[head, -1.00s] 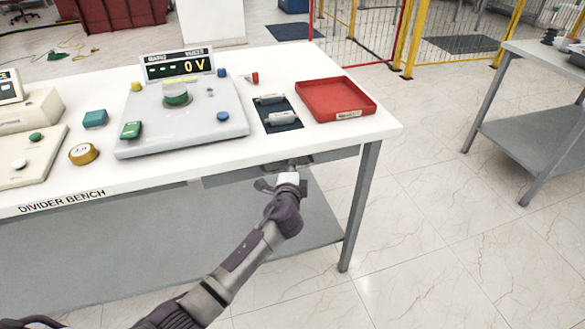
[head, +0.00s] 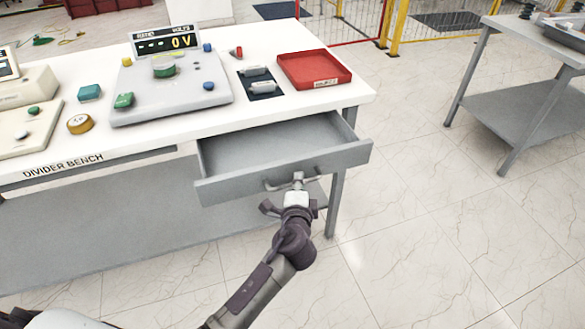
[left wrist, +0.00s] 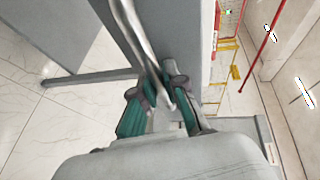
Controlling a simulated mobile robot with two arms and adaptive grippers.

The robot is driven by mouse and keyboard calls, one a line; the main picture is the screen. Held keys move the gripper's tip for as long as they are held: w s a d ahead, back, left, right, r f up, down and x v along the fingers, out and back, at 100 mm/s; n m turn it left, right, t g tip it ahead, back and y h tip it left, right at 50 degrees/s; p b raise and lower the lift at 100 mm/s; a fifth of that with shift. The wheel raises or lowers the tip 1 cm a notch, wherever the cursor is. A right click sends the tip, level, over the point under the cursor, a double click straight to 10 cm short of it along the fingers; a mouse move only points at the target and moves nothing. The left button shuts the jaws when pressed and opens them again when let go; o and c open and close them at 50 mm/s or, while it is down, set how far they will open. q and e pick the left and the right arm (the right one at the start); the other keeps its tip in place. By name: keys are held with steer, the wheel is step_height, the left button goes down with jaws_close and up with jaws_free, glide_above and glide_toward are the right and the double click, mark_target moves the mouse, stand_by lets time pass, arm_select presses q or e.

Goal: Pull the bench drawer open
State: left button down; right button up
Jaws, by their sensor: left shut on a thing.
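The grey bench drawer (head: 225,190) is pulled well out from under the white top of the divider bench (head: 210,126). Its inside shows and looks empty. My left gripper (head: 298,182) is at the drawer's front and shut on the bar handle (head: 275,186). In the left wrist view the metal handle (left wrist: 128,28) runs down between the fingers of my left gripper (left wrist: 164,98). My right gripper is not in view.
On the bench top stand a grey device (head: 205,98) with a lit display, a red tray (head: 335,74) and several coloured pieces. A second grey table (head: 520,96) stands at the right. The tiled floor between them is clear.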

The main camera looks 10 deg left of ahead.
arm_select(q)
steer(key=shift+s+d, duration=0.4)
steer(key=shift+s, duration=0.2)
steer(key=shift+s+d, duration=0.4)
steer(key=shift+s, duration=0.2)
steer(key=c, duration=1.5)
jaws_free()
steer(key=v, duration=1.2)
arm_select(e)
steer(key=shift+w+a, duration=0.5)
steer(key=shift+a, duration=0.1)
